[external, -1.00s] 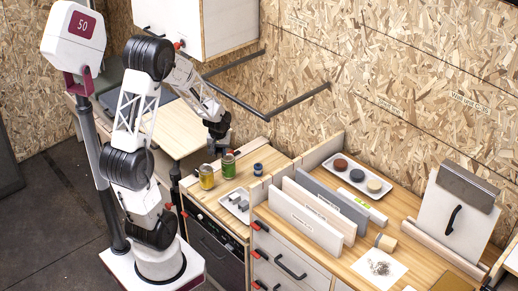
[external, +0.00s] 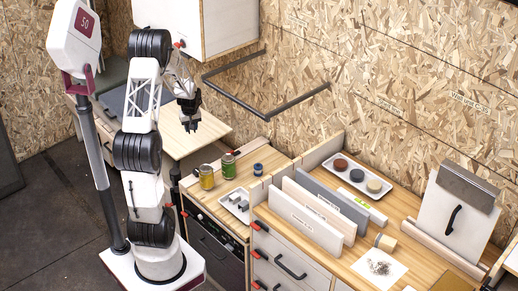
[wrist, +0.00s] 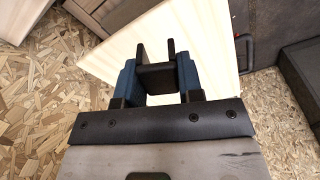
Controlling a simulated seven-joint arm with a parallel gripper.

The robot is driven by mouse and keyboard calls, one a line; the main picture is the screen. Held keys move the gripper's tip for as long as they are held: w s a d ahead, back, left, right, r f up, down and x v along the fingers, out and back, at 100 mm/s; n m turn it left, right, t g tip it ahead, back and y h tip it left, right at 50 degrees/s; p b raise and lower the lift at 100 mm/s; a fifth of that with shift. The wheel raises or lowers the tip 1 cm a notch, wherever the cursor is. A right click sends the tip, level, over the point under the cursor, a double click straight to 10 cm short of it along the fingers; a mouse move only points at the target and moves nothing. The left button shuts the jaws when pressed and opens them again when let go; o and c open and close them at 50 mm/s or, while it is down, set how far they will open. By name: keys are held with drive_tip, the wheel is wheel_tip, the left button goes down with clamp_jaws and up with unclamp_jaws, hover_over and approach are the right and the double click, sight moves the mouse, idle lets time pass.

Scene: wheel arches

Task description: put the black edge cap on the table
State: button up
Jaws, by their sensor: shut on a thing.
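The black edge cap (wrist: 157,79) is a dark, blocky piece with two upright prongs. It sits between the blue fingers of my gripper (external: 190,126) in the wrist view. My gripper is shut on it and holds it up. The table (external: 178,145) is a pale wooden top left of the counter; its pale surface also shows beyond the cap in the wrist view (wrist: 205,45). My gripper appears over this table in the external view. The cap is too small to make out there, and its height above the table is unclear.
A white tray (external: 226,203) with grey pieces, a yellow jar (external: 206,177) and a green jar (external: 229,166) stand on the counter right of the table. A white wall cabinet (external: 222,28) hangs above. The table's front part looks clear.

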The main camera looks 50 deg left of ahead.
drive_tip(key=s+a+f+n, duration=0.1)
drive_tip(key=s+a+f, duration=0.1)
drive_tip(key=a, duration=0.4)
drive_tip(key=s+a+f+n, duration=0.1)
drive_tip(key=s+a+f, duration=0.1)
drive_tip(key=a, duration=0.5)
drive_tip(key=s+a+f+n, duration=0.2)
drive_tip(key=a, duration=0.5)
drive_tip(key=shift+s+a+f+g, duration=0.1)
drive_tip(key=shift+s+a+g, duration=0.05)
drive_tip(key=shift+s+g, duration=0.2)
drive_tip(key=shift+f, duration=0.5)
hover_over(160, 121)
drive_tip(key=shift+f, duration=0.75)
drive_tip(key=shift+f, duration=0.15)
drive_tip(key=shift+f, duration=1.6)
drive_tip(key=shift+f, duration=0.15)
